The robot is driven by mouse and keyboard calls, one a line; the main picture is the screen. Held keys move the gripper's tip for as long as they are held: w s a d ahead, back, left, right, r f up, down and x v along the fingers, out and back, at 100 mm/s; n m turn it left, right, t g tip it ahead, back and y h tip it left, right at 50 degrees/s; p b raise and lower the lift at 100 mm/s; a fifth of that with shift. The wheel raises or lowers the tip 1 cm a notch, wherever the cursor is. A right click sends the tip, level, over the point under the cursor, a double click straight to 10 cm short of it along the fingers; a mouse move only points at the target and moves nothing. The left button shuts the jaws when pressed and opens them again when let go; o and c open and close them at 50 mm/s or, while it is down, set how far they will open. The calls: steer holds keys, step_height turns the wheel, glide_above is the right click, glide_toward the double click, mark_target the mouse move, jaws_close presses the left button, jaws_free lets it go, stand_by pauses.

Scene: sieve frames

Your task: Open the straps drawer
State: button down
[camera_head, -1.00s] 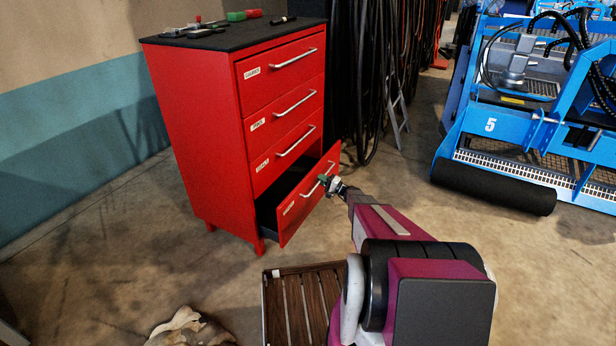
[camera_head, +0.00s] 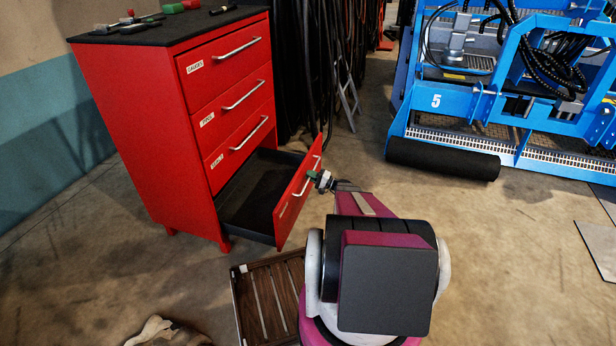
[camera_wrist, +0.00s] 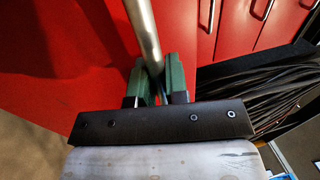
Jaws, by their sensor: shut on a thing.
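The red drawer cabinet (camera_head: 150,120) stands at the left in the head view. Its bottom drawer (camera_head: 295,204) is pulled well out, showing a dark, empty-looking interior (camera_head: 250,193). The label on this drawer's front is too small to read. My gripper (camera_head: 320,180) is at the drawer's front, shut on its metal handle (camera_head: 307,178). In the wrist view the green fingers of my gripper (camera_wrist: 160,83) close around the handle bar (camera_wrist: 143,32). The drawers above are shut.
A slatted wooden crate (camera_head: 268,290) lies on the floor beside my base. A crumpled cloth-like item (camera_head: 165,332) lies at the bottom left. Blue machinery (camera_head: 480,110) with a black roller (camera_head: 442,160) stands at the right. Tools lie on the cabinet top (camera_head: 190,24).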

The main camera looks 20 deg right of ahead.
steer(key=c, duration=1.1)
jaws_free()
steer(key=shift+c, duration=0.2)
steer(key=v, duration=1.1)
